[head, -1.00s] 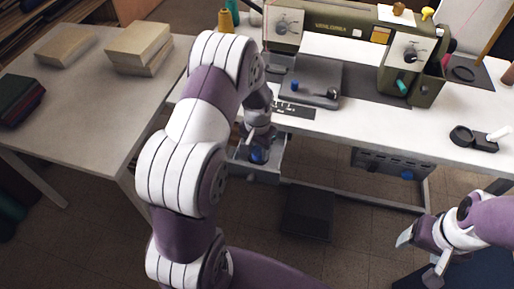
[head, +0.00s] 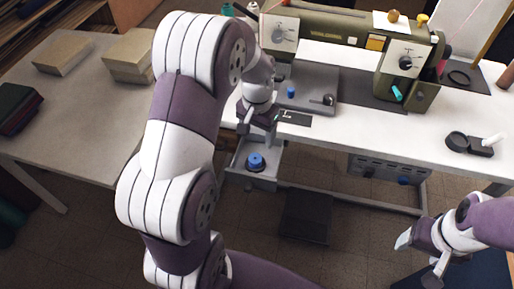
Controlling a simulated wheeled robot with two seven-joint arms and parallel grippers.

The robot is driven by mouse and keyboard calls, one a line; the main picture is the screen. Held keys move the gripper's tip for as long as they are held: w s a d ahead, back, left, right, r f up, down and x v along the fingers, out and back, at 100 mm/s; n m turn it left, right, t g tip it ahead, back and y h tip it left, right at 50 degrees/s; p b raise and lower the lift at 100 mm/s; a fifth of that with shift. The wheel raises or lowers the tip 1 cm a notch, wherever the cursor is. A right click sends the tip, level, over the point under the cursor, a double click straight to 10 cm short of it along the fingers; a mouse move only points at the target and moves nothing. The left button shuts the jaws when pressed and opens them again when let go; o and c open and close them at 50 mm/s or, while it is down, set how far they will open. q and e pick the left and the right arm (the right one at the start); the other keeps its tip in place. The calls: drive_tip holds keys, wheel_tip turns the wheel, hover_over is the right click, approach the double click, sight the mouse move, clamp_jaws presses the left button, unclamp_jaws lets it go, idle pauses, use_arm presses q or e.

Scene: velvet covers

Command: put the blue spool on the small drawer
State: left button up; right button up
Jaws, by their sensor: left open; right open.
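The blue spool (head: 256,161) sits in the small drawer (head: 267,182), which is pulled out under the left end of the white sewing table. My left gripper (head: 256,129) is open and empty, above and apart from the spool, near the table's front edge. My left arm covers part of the table's left end. My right gripper (head: 418,246) is open and empty at the lower right, well away from the drawer.
An olive sewing machine (head: 335,27) stands on the white table (head: 350,142). A black tape holder (head: 458,141) lies at its right. A side table (head: 85,135) with books is at the left. A dark pedal (head: 306,217) is on the floor.

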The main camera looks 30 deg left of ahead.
use_arm(q)
drive_tip(key=s+d+r, duration=0.1)
drive_tip(key=s+d, duration=0.2)
drive_tip(key=s, duration=0.3)
drive_tip(key=s+d+r+t, duration=0.1)
drive_tip(key=s+d, duration=0.3)
drive_tip(key=s, duration=0.2)
drive_tip(key=shift+s, duration=0.4)
